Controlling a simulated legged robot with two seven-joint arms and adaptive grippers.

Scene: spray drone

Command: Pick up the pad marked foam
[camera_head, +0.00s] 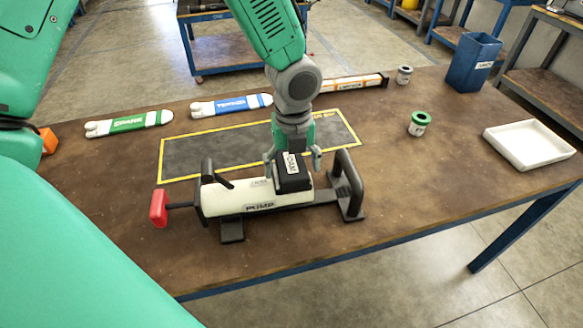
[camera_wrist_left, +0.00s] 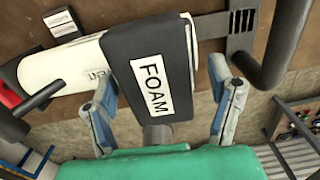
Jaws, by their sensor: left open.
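The black pad with a white FOAM label (camera_head: 289,184) lies on top of the white pump body (camera_head: 240,199). The pad fills the middle of the left wrist view (camera_wrist_left: 145,50), its label facing the camera. My left gripper (camera_head: 292,165) comes down over the pad from above. In the left wrist view its two fingers (camera_wrist_left: 160,100) stand apart, one on each side of the pad's near part, with a gap on the right. I cannot tell whether the left finger touches it. My right gripper is not in view.
The pump has a red handle (camera_head: 158,208) at left and a black frame handle (camera_head: 348,180) at right. Behind lie a green SPARK tool (camera_head: 130,123) and a blue-labelled tool (camera_head: 232,104). A white tray (camera_head: 528,146), a green-ringed can (camera_head: 419,124) and a blue bin (camera_head: 472,62) stand at right.

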